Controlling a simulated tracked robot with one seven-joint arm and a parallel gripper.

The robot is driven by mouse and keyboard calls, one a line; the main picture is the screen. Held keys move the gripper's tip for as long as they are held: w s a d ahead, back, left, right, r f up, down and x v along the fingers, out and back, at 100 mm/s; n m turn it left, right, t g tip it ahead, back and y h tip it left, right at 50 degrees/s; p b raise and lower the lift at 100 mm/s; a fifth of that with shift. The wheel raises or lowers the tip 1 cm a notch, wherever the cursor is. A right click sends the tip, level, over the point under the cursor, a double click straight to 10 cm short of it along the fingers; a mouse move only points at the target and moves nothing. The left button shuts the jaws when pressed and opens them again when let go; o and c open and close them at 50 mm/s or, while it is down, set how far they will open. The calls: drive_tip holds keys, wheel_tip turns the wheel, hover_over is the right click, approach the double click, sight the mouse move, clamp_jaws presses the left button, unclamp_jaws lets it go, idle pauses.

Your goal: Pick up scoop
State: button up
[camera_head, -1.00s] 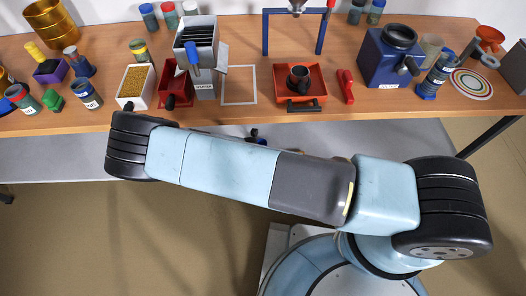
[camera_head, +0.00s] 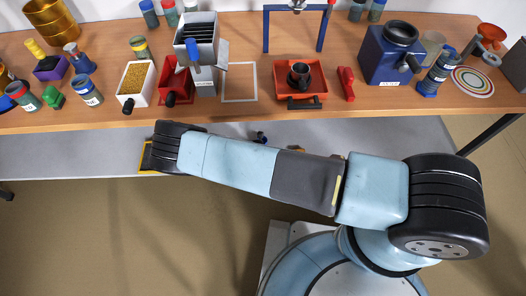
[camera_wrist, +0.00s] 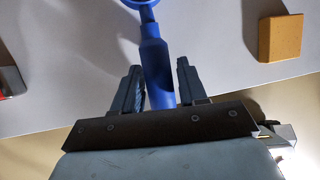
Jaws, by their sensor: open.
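The blue scoop (camera_wrist: 157,70) lies over the pale lower surface in the wrist view. Its round end (camera_wrist: 140,4) is cut off by the top edge. My gripper (camera_wrist: 158,68) is open, one finger on each side of the blue handle. The handle runs between the fingers, and its lower end goes out of sight behind the dark gripper plate. I cannot tell whether either finger touches it. In the head view the gripper and the scoop are hidden by my arm.
An orange-yellow block (camera_wrist: 280,38) lies at the right, and a red and grey item (camera_wrist: 10,80) at the left. The pale lower shelf (camera_head: 60,150) sits below the wooden table (camera_head: 130,116). A yellow-edged item (camera_head: 144,160) shows beside my arm's end. The table holds several containers.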

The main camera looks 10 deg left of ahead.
drive_tip(key=shift+f, duration=0.15)
drive_tip(key=shift+c, duration=0.4)
drive_tip(key=c, duration=0.6)
drive_tip(key=shift+c, duration=0.2)
drive_tip(key=shift+r, duration=0.5)
wheel_tip(320, 180, up, 3)
drive_tip(key=shift+s+a+f, duration=0.1)
drive_tip(key=shift+f, duration=0.05)
drive_tip(key=s+r, duration=0.9)
drive_tip(key=s, duration=0.4)
drive_tip(key=shift+s+a+r, duration=0.2)
drive_tip(key=shift+s+a, duration=0.15)
drive_tip(key=shift+a, duration=0.1)
